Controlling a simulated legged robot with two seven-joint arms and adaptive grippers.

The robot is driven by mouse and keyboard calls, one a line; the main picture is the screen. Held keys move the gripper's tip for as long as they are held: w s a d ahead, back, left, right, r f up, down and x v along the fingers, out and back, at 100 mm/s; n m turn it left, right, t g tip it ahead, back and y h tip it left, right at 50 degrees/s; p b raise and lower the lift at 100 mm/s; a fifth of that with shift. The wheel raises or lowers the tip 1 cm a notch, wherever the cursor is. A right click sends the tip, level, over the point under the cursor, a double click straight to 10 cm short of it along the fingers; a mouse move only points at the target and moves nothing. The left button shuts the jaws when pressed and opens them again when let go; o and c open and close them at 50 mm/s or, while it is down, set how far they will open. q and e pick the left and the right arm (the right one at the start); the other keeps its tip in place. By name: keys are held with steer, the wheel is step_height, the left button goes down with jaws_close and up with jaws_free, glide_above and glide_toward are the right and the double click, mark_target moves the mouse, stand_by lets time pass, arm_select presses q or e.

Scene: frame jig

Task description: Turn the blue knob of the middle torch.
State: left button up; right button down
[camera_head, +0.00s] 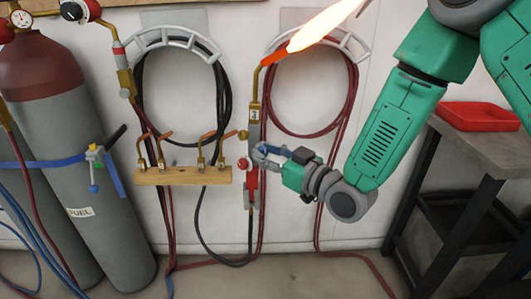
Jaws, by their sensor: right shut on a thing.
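The middle torch (254,118) hangs upright on the wall, with a brass body and a bent tip. A bright orange-white flame (320,28) comes from its tip and points up and right. A red knob (243,163) shows on the left side of its lower part. My right gripper (260,154) reaches in from the right and is shut at the right side of the torch, on what looks like the blue knob. The fingers cover the knob, so its turn cannot be seen. My left gripper is not in view.
Hose hangers (172,36) with coiled hoses are on the wall. A wooden rack (183,176) with brass torch fittings is left of the torch. Strapped gas cylinders (70,140) stand at the left. A table (470,140) with a red tray (480,116) stands at the right.

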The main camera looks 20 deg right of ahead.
steer(key=shift+s+a+f+n+b, duration=0.15)
steer(key=shift+n+b, duration=0.5)
steer(key=shift+n, duration=1.7)
steer(key=shift+w+a+f+n+b, duration=0.15)
steer(key=shift+n+b, duration=0.45)
steer(key=shift+n, duration=1.75)
steer(key=shift+s+r, duration=0.1)
steer(key=shift+r, duration=0.05)
steer(key=c, duration=1.3)
jaws_free()
